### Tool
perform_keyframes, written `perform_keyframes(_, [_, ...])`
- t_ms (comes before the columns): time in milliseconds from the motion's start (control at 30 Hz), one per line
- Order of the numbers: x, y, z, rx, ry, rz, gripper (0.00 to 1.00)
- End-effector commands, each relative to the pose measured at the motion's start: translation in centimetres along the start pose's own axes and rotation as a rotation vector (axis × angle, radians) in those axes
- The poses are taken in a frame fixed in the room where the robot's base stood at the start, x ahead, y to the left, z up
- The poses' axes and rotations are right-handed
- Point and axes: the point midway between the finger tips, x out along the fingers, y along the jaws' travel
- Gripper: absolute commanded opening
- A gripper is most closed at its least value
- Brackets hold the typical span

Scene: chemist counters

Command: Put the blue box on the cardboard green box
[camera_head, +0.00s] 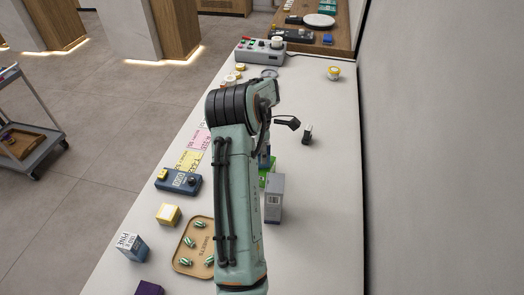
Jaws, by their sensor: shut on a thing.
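My gripper (265,146) is over the middle of the white counter, partly hidden behind my own arm. It is shut on a small blue-grey thing (264,161), which looks like the blue box; only a sliver of it shows. Right below it is the green box (267,175), mostly hidden by my arm and by a grey box in front of it. The held thing appears just above the green box; whether they touch cannot be told.
A tall grey box (274,199) stands close in front of the green box. Left are a blue device (178,182), a yellow box (168,214), a tray of capsules (183,262) and a blue-grey box (131,246). A small dark item (307,135) stands right; the right side is otherwise mostly clear.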

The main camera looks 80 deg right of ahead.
Motion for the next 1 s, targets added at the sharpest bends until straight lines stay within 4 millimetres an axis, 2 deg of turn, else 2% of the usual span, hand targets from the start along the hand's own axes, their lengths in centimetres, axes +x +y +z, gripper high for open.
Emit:
perform_keyframes(67, [0.1, 0.0, 0.0, 0.0, 0.0, 0.0, 0.1])
perform_keyframes(100, [0.2, 0.0, 0.0, 0.0, 0.0, -0.001, 0.53])
perform_keyframes(200, [0.2, 0.0, 0.0, 0.0, 0.0, 0.0, 0.8])
perform_keyframes(500, [0.1, 0.0, 0.0, 0.0, 0.0, 0.0, 0.8])
perform_keyframes(633, [-0.8, 0.1, 0.0, -0.001, 0.0, 0.003, 0.8])
perform_keyframes(767, [-3.3, 0.1, 0.0, 0.0, -0.001, 0.005, 0.8])
perform_keyframes(1000, [-8.8, 0.1, 0.0, -0.002, 0.0, 0.005, 0.8])
